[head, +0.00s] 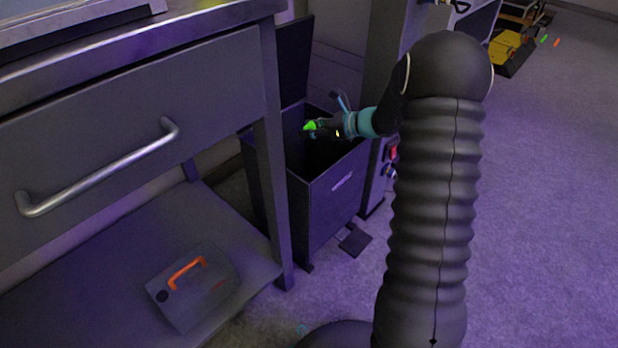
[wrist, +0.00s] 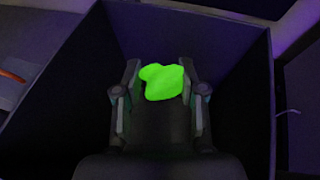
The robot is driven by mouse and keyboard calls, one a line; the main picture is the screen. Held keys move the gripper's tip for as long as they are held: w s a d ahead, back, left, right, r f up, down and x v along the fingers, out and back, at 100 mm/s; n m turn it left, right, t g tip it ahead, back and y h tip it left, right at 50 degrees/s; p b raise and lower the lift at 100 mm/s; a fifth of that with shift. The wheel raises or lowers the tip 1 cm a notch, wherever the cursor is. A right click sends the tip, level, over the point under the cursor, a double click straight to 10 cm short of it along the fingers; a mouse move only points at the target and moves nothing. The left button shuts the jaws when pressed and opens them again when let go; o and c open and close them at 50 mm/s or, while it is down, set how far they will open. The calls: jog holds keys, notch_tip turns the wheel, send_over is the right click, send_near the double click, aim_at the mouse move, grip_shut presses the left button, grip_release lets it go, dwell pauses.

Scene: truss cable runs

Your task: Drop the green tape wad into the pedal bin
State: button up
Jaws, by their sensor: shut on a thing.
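The green tape wad (wrist: 162,82) is a bright lump held between the two fingers of my gripper (wrist: 160,85) in the wrist view. In the head view the wad (head: 311,125) shows small at the tip of my gripper (head: 315,129). The pedal bin (head: 330,195) is a dark box with its lid (head: 294,60) standing up open at the back. My gripper is over the bin's open mouth. In the wrist view the bin's walls (wrist: 232,45) surround the gripper and wad on the sides and far end. The bin's floor is too dark to make out.
A grey workbench with a drawer (head: 130,130) stands close on the left of the bin. A grey case with an orange handle (head: 192,285) lies on its lower shelf. The bin's pedal (head: 355,240) sticks out at the front. Open floor (head: 550,200) lies to the right.

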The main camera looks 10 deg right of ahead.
jog(key=o, duration=0.9)
jog(key=v, duration=1.2)
